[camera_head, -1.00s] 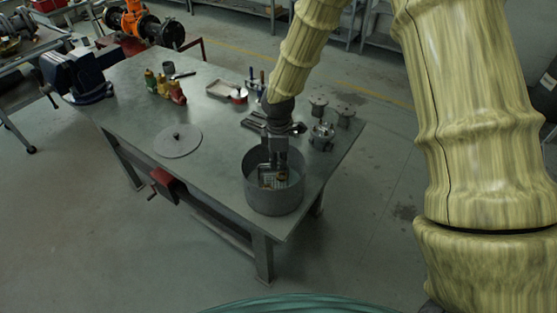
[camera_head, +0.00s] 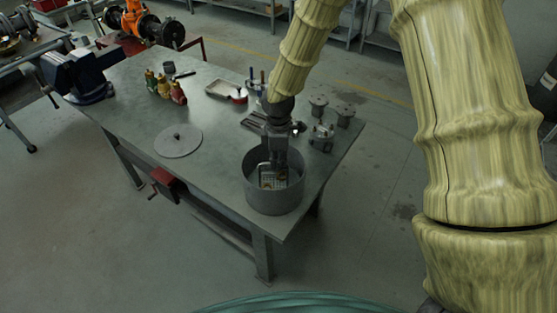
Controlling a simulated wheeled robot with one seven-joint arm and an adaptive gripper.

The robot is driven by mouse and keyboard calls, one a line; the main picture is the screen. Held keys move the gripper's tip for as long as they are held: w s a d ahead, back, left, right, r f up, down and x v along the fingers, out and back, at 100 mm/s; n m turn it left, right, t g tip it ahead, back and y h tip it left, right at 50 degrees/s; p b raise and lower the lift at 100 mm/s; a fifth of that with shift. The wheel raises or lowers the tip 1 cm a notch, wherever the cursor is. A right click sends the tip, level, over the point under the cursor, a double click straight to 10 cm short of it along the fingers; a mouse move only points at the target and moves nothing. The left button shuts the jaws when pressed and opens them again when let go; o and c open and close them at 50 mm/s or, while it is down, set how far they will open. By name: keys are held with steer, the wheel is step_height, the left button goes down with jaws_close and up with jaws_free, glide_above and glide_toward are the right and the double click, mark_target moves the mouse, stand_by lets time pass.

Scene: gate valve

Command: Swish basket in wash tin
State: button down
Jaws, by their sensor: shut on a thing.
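The wash tin (camera_head: 273,202) is a round grey open tin standing near the front right corner of the metal table. A small wire basket (camera_head: 268,180) with yellowish parts in it is inside the tin, below the rim. My gripper (camera_head: 275,166) reaches down into the tin and is shut on the basket, at its upright handle. The fingertips are small and partly hidden by the tin's wall. The depth of the basket in the tin is hard to tell.
A round lid (camera_head: 178,141) with a knob lies left of the tin. Several coloured bottles (camera_head: 164,88), a small tray (camera_head: 229,92) and a blue vise (camera_head: 85,76) stand farther back. Metal cylinders (camera_head: 321,137) are close behind the tin on the right. The table's front edge is near the tin.

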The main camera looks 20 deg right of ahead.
steer(key=shift+r, duration=0.2)
stand_by(0.3)
step_height(320, 180, up, 13)
steer(key=p, duration=0.9)
steer(key=shift+r, duration=0.15)
stand_by(2.0)
stand_by(3.9)
